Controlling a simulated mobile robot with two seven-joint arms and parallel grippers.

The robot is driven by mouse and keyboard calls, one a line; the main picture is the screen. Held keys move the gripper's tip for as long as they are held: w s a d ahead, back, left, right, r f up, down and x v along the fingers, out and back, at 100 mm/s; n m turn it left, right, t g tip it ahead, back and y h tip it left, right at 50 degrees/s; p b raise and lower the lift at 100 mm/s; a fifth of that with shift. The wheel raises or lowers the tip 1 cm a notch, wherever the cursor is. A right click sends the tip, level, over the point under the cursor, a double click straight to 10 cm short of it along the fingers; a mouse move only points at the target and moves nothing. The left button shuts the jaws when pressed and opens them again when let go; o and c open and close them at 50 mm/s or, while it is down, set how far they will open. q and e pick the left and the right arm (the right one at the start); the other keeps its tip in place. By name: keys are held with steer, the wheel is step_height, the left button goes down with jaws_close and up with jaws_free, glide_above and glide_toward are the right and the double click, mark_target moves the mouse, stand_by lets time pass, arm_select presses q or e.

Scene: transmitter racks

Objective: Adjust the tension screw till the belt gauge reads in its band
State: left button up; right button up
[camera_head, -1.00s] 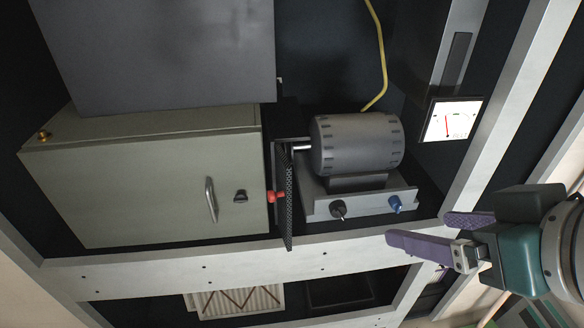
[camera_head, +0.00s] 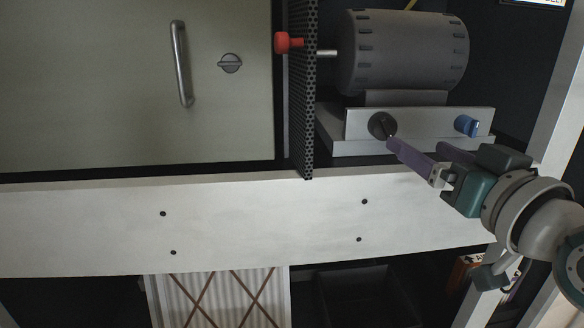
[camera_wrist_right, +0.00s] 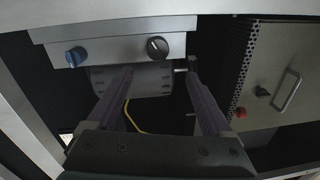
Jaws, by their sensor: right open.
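The motor (camera_head: 404,52) sits on a pale base plate with a black slotted knob (camera_head: 382,125) and a blue knob (camera_head: 467,125) on its front. The frames do not say which is the tension screw. My right gripper (camera_head: 414,146) is open, its purple fingertips just below and beside the black knob. In the right wrist view the black knob (camera_wrist_right: 157,47) shows between and beyond the fingertips, with the blue knob (camera_wrist_right: 75,57) to the left. The belt is hidden behind the perforated guard (camera_head: 302,90). Only the lower edge of the gauge (camera_head: 535,2) shows; its needle is out of view.
A red knob (camera_head: 289,43) is on the guard's left side. A closed cabinet door with a handle (camera_head: 181,64) is at left. A white rack beam (camera_head: 260,220) crosses below the motor, and a pale upright (camera_head: 563,105) stands at right. A pleated filter (camera_head: 215,300) is below.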

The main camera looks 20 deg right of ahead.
mark_target(390, 132)
steer(key=w+b, duration=0.1)
steer(key=w, duration=0.2)
steer(key=w+d+b, duration=0.1)
steer(key=w, duration=0.2)
steer(key=w+d+f+b, duration=0.1)
steer(key=w, duration=0.2)
steer(key=shift+w+b, duration=0.3)
steer(key=shift+w, duration=0.3)
arm_select(q)
step_height(390, 132, down, 5)
steer(key=shift+r, duration=0.15)
arm_select(e)
jaws_close()
arm_select(q)
steer(key=shift+d, duration=0.1)
steer(key=shift+r, duration=0.15)
arm_select(e)
steer(key=shift+m, duration=0.3)
